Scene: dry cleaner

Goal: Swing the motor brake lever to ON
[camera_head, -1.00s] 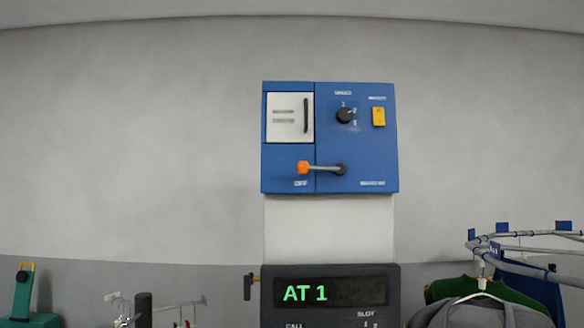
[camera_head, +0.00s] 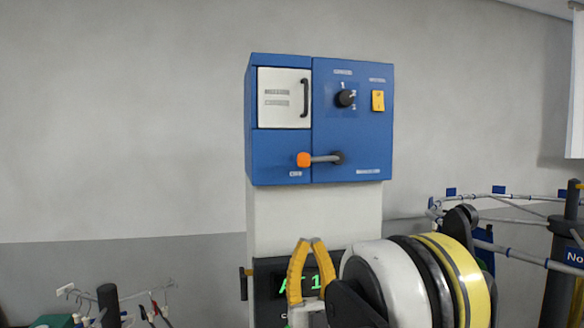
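The lever on the front of the blue control box (camera_head: 270,150) has an orange knob (camera_head: 303,160) on a grey rod (camera_head: 325,158). It lies about level, pointing left from a dark pivot (camera_head: 338,158). A small label under the knob is too small to read. My gripper (camera_head: 311,242), with yellow fingers, points up below the box and in front of the dark display. Its fingertips meet or nearly meet at the top, with nothing seen between them. It is apart from the lever in the picture.
The box also carries a white door (camera_head: 283,98) with a dark handle, a black rotary knob (camera_head: 345,98) and a yellow switch (camera_head: 378,101). A display (camera_head: 270,285) reading "AT 1" is partly hidden by my arm. A curved rail (camera_head: 520,254) stands at right. Wall left of the box is clear.

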